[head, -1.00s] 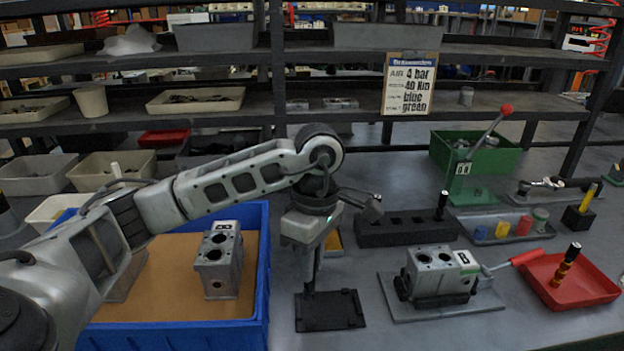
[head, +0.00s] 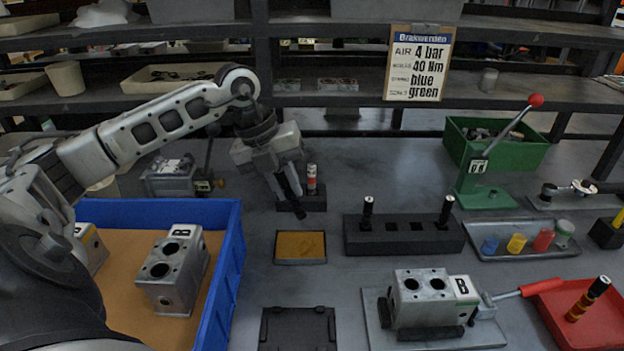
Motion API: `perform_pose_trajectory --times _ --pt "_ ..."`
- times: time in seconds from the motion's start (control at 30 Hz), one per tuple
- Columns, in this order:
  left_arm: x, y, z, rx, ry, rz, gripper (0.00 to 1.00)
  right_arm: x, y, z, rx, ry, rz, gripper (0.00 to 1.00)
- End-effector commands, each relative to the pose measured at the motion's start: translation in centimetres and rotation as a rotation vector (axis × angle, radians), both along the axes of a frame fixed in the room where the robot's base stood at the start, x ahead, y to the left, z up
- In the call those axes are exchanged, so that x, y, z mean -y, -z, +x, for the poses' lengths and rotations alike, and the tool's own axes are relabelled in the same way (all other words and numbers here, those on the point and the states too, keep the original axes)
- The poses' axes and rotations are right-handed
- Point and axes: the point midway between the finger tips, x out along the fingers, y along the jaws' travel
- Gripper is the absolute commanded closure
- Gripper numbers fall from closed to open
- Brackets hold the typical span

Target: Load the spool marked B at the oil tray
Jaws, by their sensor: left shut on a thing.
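My left gripper (head: 284,180) is shut on a slim dark piece (head: 294,203), which looks like a spool and hangs tilted; I cannot read a mark on it. The oil tray (head: 301,263), small and dark-rimmed with an amber bed, lies below and in front of the gripper. A black rack (head: 403,237) holds upright black-topped spools at its left (head: 367,206) and right (head: 445,210). My right gripper is out of view.
A valve block (head: 422,300) sits on a plate at the front right, beside a red tray (head: 590,325) with a banded spool. The blue crate (head: 228,270) at left holds valve blocks. A flat black fixture (head: 298,330) lies in front. A green lever press (head: 486,195) stands at right.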

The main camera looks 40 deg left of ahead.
Motion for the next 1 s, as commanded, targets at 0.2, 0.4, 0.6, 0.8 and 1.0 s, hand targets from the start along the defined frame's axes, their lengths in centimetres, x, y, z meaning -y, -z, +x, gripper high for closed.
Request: perform_pose_trajectory --times 0.2,0.4,0.6,0.8,1.0 --pt "0.0 1.4 0.0 0.009 -0.002 -0.007 1.0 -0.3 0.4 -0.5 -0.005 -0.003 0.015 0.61" --pt "0.0 2.8 0.0 0.008 -0.001 -0.007 1.0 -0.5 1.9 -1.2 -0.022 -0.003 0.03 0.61" --pt "0.0 5.0 0.0 0.009 -0.001 -0.007 1.0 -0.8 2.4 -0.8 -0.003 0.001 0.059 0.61" --pt "0.0 6.7 0.0 0.009 0.0 -0.007 1.0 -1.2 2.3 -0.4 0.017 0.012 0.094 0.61" --pt "0.0 7.0 0.0 0.009 0.0 -0.007 1.0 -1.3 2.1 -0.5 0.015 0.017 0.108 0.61"
